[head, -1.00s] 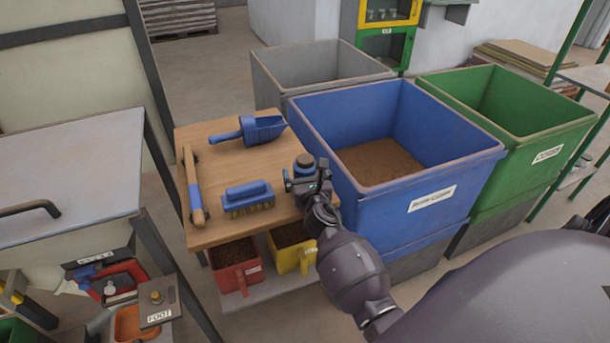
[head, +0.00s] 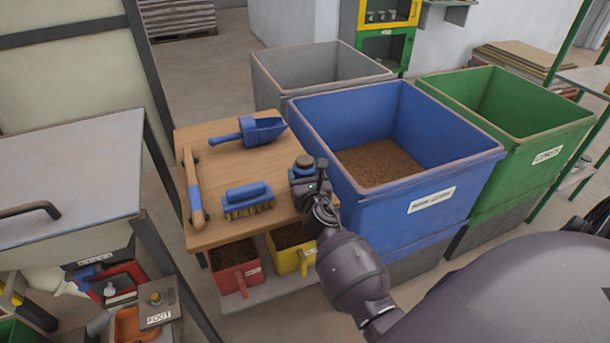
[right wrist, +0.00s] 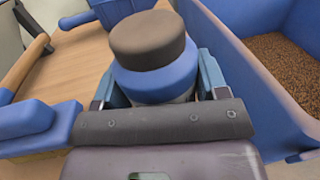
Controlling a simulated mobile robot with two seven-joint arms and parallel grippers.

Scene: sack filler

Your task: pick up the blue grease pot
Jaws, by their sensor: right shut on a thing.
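The blue grease pot (head: 305,162) has a dark brown lid and stands upright at the right edge of the wooden table. It fills the middle of the right wrist view (right wrist: 155,75), where its lower part is hidden by my gripper. My right gripper (head: 308,178) is shut on the pot, with a finger (right wrist: 210,75) on either side of it. Whether the pot touches the tabletop is hidden. My left gripper is not in view.
On the wooden table (head: 225,155) lie a blue scoop (head: 250,131), a blue brush (head: 248,198) and a blue-and-wood handled tool (head: 194,188). The blue bin (head: 440,200) stands close on the right. Red (head: 236,270) and yellow (head: 290,255) tubs sit below the table.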

